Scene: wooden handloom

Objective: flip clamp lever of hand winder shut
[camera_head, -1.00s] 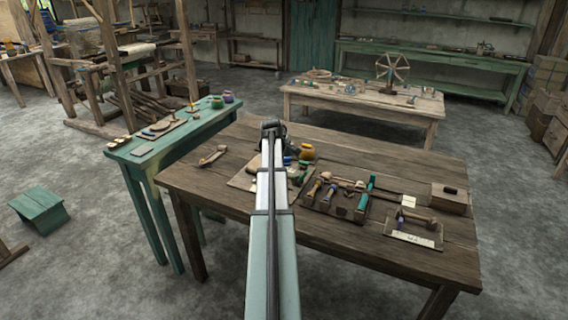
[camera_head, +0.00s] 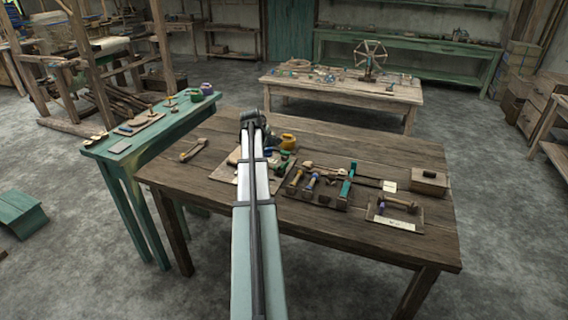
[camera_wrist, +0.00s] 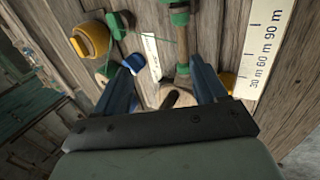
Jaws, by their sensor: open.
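My gripper (camera_wrist: 165,82) is open, its two blue fingers pointing at the wooden tabletop (camera_wrist: 225,14). In the wrist view, a wooden shaft with green ends (camera_wrist: 181,45) runs down toward the gap between the fingers. A pale wooden piece with a dark knob (camera_wrist: 171,98) shows between the fingers, partly hidden by the gripper body. I cannot tell whether these belong to the hand winder, and no clamp lever can be made out. In the head view my arm reaches over the brown table (camera_head: 400,160), and its end covers part of the items there.
A yellow spool (camera_wrist: 92,40) lies left of the fingers and a white scale strip (camera_wrist: 264,48) to the right. A green bench (camera_head: 118,148) stands close on the left.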

